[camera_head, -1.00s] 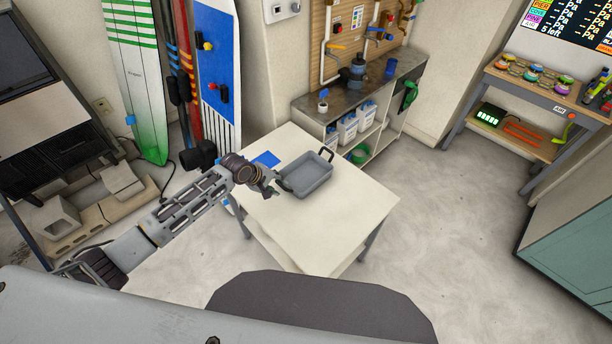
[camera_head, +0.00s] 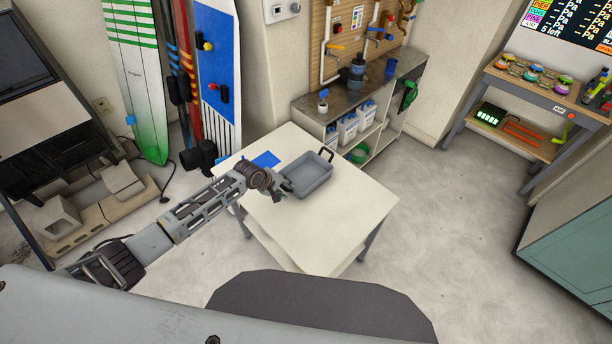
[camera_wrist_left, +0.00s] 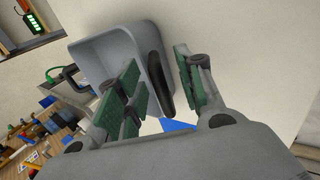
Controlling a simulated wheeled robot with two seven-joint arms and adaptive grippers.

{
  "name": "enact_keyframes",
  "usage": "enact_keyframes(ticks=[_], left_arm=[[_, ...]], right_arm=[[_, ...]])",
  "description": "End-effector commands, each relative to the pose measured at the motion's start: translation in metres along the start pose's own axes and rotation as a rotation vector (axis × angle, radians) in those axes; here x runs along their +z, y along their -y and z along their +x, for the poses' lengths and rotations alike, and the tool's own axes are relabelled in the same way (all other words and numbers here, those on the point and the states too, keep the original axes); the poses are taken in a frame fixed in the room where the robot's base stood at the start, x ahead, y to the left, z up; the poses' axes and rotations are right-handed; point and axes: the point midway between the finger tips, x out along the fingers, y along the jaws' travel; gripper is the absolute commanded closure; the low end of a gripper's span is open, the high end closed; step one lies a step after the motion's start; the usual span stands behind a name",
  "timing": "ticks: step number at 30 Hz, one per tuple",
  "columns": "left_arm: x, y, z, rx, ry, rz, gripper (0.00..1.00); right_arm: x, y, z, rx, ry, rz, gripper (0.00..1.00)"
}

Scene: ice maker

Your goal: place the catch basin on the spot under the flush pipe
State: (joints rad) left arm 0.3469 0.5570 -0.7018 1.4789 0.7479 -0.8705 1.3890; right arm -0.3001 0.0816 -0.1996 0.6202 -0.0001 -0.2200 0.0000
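The catch basin (camera_head: 312,178), a grey rectangular tray with a dark handle at each end, sits on the white table (camera_head: 330,236). My left gripper (camera_head: 287,186) is at its near-left handle. In the left wrist view the basin (camera_wrist_left: 98,56) shows behind the fingers, and its black handle (camera_wrist_left: 155,83) lies between the parted green-padded fingers, with a visible gap. White pipes (camera_head: 324,60) run down the pegboard at the back; I cannot tell which is the flush pipe. The spot under it cannot be made out. My right gripper is not in view.
A blue square (camera_head: 266,159) lies on the table beside the basin. A grey-topped shelf bench (camera_head: 345,98) with bottles and containers stands behind the table. Surfboards (camera_head: 137,80) lean at the left. The table's front half and the floor to the right are clear.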

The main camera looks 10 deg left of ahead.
Motion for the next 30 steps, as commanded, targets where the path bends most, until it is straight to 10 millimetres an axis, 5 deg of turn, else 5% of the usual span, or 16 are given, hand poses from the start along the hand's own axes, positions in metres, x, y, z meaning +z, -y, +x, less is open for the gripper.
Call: enact_keyframes(ticks=[9, 18, 30], left_arm=[[-0.0001, 0.0003, -0.0002, -0.001, 0.000, 0.000, 0.64], [-0.0002, 0.0005, -0.0002, -0.001, 0.000, 0.000, 1.00], [0.0000, 0.0006, -0.0003, -0.002, 0.000, 0.001, 1.00]], right_arm=[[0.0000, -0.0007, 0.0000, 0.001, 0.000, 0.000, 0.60], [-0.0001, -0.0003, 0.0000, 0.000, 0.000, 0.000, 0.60], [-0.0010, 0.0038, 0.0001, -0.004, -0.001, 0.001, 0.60]])
